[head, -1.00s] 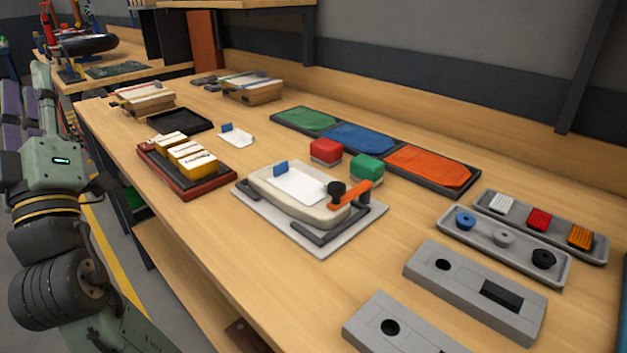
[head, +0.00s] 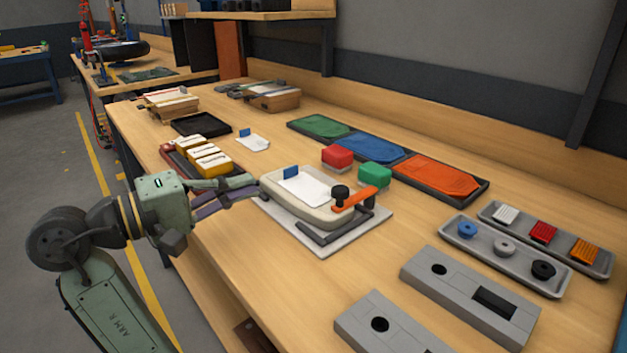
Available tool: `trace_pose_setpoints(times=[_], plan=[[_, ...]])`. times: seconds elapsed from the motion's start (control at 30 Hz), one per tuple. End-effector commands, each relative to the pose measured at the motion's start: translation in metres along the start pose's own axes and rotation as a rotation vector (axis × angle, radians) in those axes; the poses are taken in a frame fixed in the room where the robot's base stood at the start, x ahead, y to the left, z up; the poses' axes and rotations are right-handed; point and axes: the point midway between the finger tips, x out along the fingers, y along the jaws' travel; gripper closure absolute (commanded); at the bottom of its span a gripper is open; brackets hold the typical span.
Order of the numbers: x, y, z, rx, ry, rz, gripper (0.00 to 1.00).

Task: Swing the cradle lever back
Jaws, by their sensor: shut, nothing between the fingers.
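The cradle is a beige rounded tray (head: 322,215) on a light grey base plate (head: 325,246). A white card with a blue tab (head: 291,172) lies in it. The cradle lever is an orange bar (head: 359,199) with a black knob beside it (head: 340,192), at the cradle's right end. The bar slants up to the right. A dark bent bar (head: 325,235) runs along the front right of the plate. My gripper (head: 257,186) is shut and empty at the cradle's left end, far from the lever. Whether its tips touch the cradle I cannot tell.
A red block (head: 337,156) and a green block (head: 375,175) stand just behind the cradle. A red tray (head: 190,172) with yellow-and-white pieces lies close behind my gripper. Grey fixtures (head: 468,297) stand at the front right. The table between them and the cradle is clear.

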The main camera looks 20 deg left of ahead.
Motion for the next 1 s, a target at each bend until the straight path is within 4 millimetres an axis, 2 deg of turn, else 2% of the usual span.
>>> trace_pose_setpoints(times=[0.2, 0.33, 0.47, 0.8, 1.0], plan=[[0.001, 0.000, 0.000, 0.001, 0.002, 0.000, 1.00], [0.010, 0.001, -0.001, 0.001, 0.002, -0.001, 1.00], [0.031, 0.001, 0.000, 0.000, 0.000, 0.000, 1.00], [0.102, 0.002, -0.001, 0.001, 0.001, 0.001, 1.00], [0.107, 0.001, 0.028, 0.002, 0.005, 0.001, 1.00]])
